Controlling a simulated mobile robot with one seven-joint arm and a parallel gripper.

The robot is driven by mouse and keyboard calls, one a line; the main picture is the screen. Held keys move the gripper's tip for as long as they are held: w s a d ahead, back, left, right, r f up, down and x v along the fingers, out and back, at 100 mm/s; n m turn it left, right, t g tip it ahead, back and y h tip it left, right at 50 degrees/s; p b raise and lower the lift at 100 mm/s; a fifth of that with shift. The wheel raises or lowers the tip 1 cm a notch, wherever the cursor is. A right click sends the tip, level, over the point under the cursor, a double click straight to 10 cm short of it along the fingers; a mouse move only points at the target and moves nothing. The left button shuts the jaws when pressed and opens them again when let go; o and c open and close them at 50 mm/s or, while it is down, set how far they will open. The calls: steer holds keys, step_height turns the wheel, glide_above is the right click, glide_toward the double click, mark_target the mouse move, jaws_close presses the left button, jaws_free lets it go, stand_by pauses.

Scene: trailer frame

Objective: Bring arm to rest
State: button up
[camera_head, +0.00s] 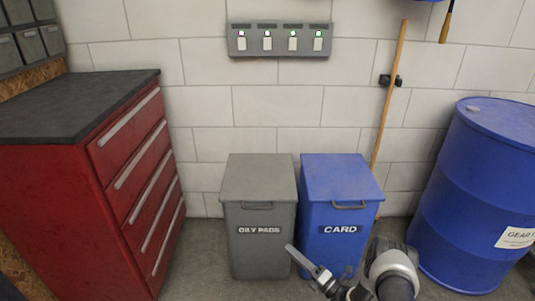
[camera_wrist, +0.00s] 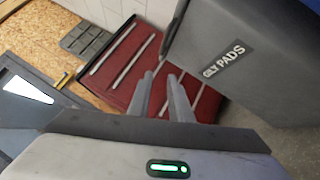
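My arm (camera_head: 392,270) shows at the bottom of the head view, in front of the blue CARD bin. My gripper (camera_head: 290,248) points up and to the left there, in front of the gap between the two bins. In the wrist view its two grey fingers (camera_wrist: 161,76) stand apart with a clear gap between them and nothing held. The grey OILY PADS bin (camera_head: 258,242) is close to the fingers and fills the upper right of the wrist view (camera_wrist: 250,60). Whether the gripper touches a bin cannot be told.
The blue CARD bin (camera_head: 340,180) stands beside the grey one. A red drawer cabinet (camera_head: 135,190) is at left, a blue drum (camera_head: 475,200) at right. Floor (camera_head: 205,255) is clear between cabinet and bins.

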steer(key=w+d+r+m+h, duration=0.2)
steer(key=w+r+m+h, duration=0.1)
steer(key=w+r, duration=0.5)
steer(key=w+d+r+m+h, duration=0.2)
steer(key=w+d+r+h, duration=0.15)
steer(key=w+r, duration=0.45)
steer(key=d+r+m+g+h, duration=0.1)
steer(key=d+r+m+h, duration=0.2)
steer(key=r, duration=0.6)
steer(key=d+r+m+h, duration=0.1)
steer(key=r+m+h, duration=0.3)
steer(key=r, duration=0.5)
steer(key=s+d+r+m+g+h, duration=0.1)
steer(key=s+r+m+g+h, duration=0.1)
steer(key=s+r+m, duration=0.65)
steer(key=s+r+m+g+h, duration=0.1)
steer(key=s+r+m, duration=0.3)
steer(key=s, duration=0.8)
steer(key=s+a+m+g+y+p, duration=0.1)
steer(key=s+a+m+g, duration=0.15)
steer(key=s, duration=1.05)
steer(key=s+a+m+g+y+p, duration=0.1)
steer(key=s+a+m+g, duration=0.2)
steer(key=s, duration=1.1)
step_height(320, 180, up, 27)
steer(key=m+t+p, duration=0.1)
steer(key=p, duration=2.5)
steer(key=shift+w, duration=0.4)
steer(key=shift+r+h, duration=0.1)
steer(key=shift+h, duration=0.15)
